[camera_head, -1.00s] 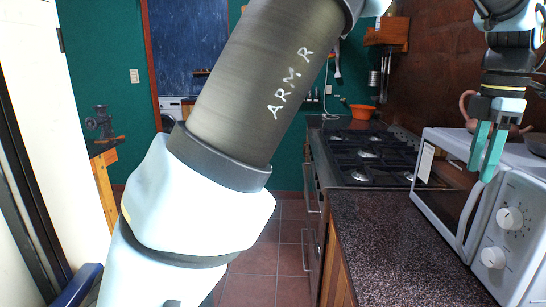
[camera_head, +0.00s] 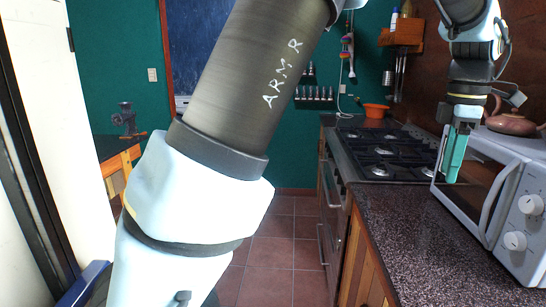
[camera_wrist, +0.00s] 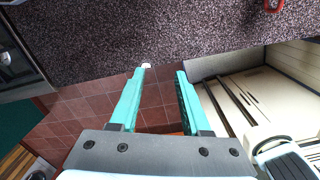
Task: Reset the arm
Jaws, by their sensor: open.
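My gripper (camera_head: 457,153) hangs from my arm at the upper right of the head view, its green fingers pointing down in front of the white microwave. In the wrist view my gripper (camera_wrist: 160,72) shows two green fingers spread apart with nothing between them. Tiled floor and the dark speckled counter lie beyond the fingertips. My arm's dark tube and white joint fill the middle of the head view and hide part of the room.
A white microwave (camera_head: 500,185) stands on the speckled counter (camera_head: 415,225) close to my gripper, with a teapot (camera_head: 511,122) on top. A stove (camera_head: 383,150) and an orange bowl (camera_head: 376,110) are farther back. A white door (camera_head: 75,130) is at left. Tiled floor (camera_head: 285,250) is open in the middle.

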